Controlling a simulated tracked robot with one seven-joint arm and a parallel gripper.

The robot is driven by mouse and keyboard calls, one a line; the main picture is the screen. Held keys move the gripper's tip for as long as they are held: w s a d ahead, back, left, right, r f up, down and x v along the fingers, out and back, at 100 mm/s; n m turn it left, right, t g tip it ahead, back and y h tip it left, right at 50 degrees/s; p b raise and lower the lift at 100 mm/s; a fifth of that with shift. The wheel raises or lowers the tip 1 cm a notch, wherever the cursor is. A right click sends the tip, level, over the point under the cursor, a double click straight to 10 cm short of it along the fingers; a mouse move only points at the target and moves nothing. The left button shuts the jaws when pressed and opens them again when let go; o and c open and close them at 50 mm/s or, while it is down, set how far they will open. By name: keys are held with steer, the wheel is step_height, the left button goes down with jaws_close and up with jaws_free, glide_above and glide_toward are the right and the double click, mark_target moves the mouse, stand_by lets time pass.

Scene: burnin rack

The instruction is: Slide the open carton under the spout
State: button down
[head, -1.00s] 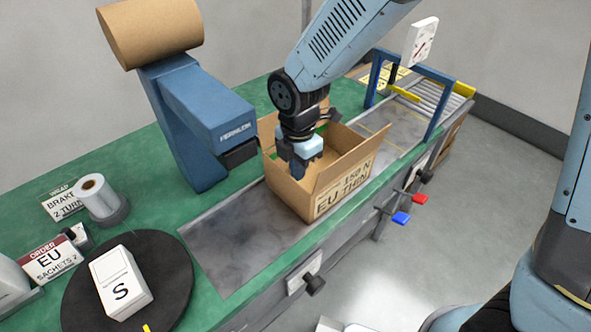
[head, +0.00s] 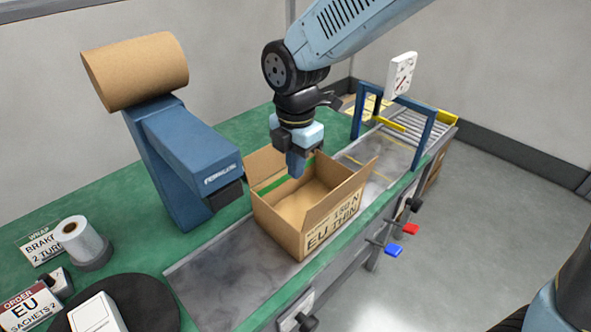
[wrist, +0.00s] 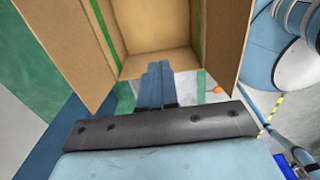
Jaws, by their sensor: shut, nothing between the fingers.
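My gripper (head: 296,168) is shut and empty, fingers down, by the carton's rear rim. In the wrist view my closed fingers (wrist: 160,68) point at the carton (wrist: 237,40); whether they touch it I cannot tell.
A large brown paper roll (head: 135,72) sits on the dispenser. A blue gate frame (head: 428,108) with a dial and yellow bars spans the conveyor to the right. Red (head: 411,229) and blue (head: 394,249) handles project at the front. The conveyor left of the carton is clear.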

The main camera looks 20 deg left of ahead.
steer(key=c, duration=1.8)
jaws_free()
steer(key=shift+c, duration=0.2)
